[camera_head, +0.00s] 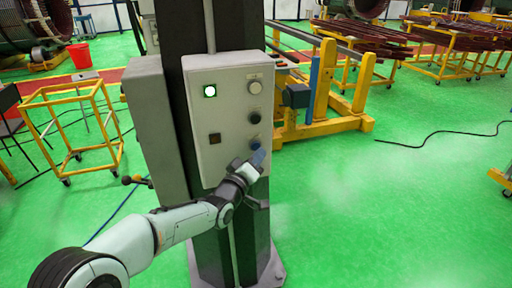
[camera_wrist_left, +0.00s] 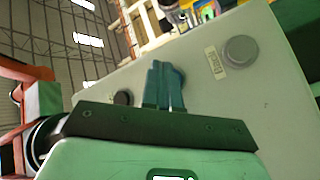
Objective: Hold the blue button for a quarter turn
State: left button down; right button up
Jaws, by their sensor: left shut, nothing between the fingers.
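The blue button (camera_head: 255,145) is the lowest of the three round buttons in the right column of a light grey control panel (camera_head: 228,120). My left gripper (camera_head: 259,157) reaches up from the lower left, its closed fingertips at the button's lower edge in the head view. In the left wrist view the shut teal fingers (camera_wrist_left: 164,84) point at the panel face (camera_wrist_left: 215,95), with nothing between them. A round form peeks out behind their right side, mostly hidden. I cannot tell whether the fingertips touch the button. My right gripper is not in view.
A lit green-rimmed lamp (camera_head: 210,91) is at the upper left. The panel is on a dark column (camera_head: 236,30).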

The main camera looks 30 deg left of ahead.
pick_arm(q)
jog(key=shift+a, duration=0.1)
jog(key=shift+w+a, duration=0.25)
jog(key=shift+w+a, duration=0.25)
jog(key=shift+a, duration=0.1)
dwell(2.0)
jog(key=shift+d+b, duration=0.1)
jog(key=shift+b, duration=0.3)
dwell(2.8)
jog(key=shift+s+d+b, duration=0.5)
jog(key=shift+d+b, duration=0.05)
jog(key=shift+b, duration=0.1)
